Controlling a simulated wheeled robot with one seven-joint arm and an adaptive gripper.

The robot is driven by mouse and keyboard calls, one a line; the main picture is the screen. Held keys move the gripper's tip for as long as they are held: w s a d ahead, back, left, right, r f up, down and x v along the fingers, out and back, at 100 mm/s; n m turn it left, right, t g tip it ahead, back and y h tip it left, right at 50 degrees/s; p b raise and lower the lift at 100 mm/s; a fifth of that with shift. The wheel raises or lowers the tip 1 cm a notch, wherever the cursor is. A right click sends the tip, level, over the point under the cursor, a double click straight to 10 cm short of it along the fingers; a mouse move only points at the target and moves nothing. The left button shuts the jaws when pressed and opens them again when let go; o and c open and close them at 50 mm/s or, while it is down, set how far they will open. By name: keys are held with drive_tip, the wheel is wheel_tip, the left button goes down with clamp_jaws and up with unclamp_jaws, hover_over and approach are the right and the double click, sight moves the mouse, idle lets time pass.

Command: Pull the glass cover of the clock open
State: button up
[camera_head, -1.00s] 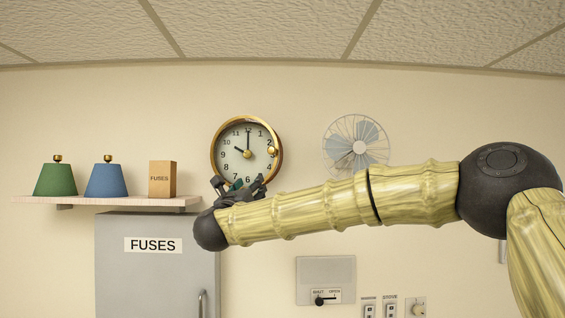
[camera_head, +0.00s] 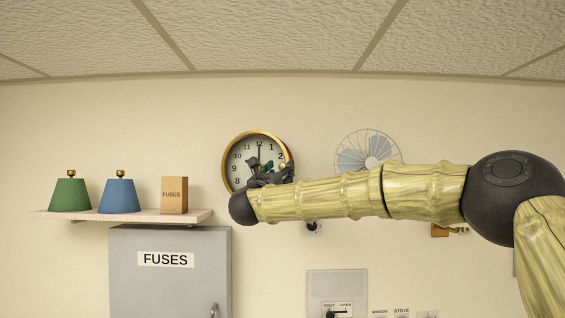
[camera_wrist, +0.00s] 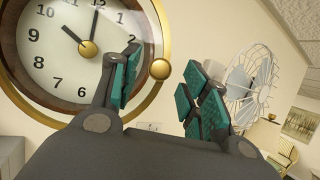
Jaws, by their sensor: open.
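The round wall clock (camera_head: 240,160) has a white face and a brass rim; in the wrist view its face (camera_wrist: 57,62) fills the upper left. A round brass knob (camera_wrist: 160,69) sits on the right side of the rim. My gripper (camera_wrist: 164,62) is open and empty. In the wrist view its teal-padded fingers stand on either side of the knob, the left one overlapping the face's edge. I cannot tell whether they touch it. In the head view my gripper (camera_head: 268,170) hides the clock's lower right.
A wall fan (camera_head: 368,153) is right of the clock. A shelf (camera_head: 140,216) at left holds a green shade (camera_head: 69,195), a blue shade (camera_head: 119,197) and a fuse box (camera_head: 174,195). A grey cabinet (camera_head: 170,285) is below. A switch panel (camera_head: 337,288) is lower right.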

drive_tip(key=shift+p+x, duration=0.45)
drive_tip(key=shift+x, duration=0.55)
clamp_jaws()
drive_tip(key=shift+w+d, duration=0.1)
